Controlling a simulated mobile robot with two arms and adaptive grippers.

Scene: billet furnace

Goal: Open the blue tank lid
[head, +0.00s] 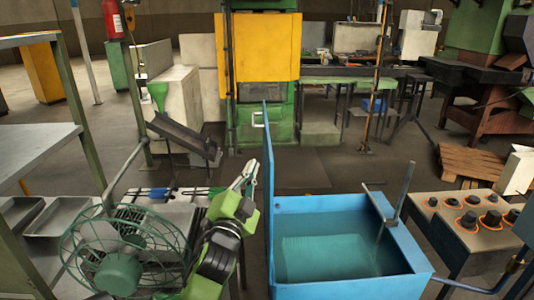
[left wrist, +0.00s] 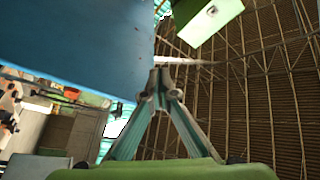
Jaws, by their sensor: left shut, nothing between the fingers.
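The blue tank (head: 350,292) stands at the lower middle right of the head view, with blue-green liquid in it. Its blue lid (head: 267,190) stands upright along the tank's left side, seen almost edge-on, so the tank is uncovered. My left gripper (head: 250,168) is left of the lid and below the handle, fingers pointing up, shut and empty. In the left wrist view the shut fingertips (left wrist: 160,88) are beside the lid's broad blue face (left wrist: 75,45); I cannot tell whether they touch it. My right gripper is not in view.
A green wire-cage fan (head: 118,250) stands at the lower left, close to my left arm. A control box with knobs (head: 475,222) is right of the tank. A metal shelf (head: 35,155) is at the far left. Open floor lies behind the tank.

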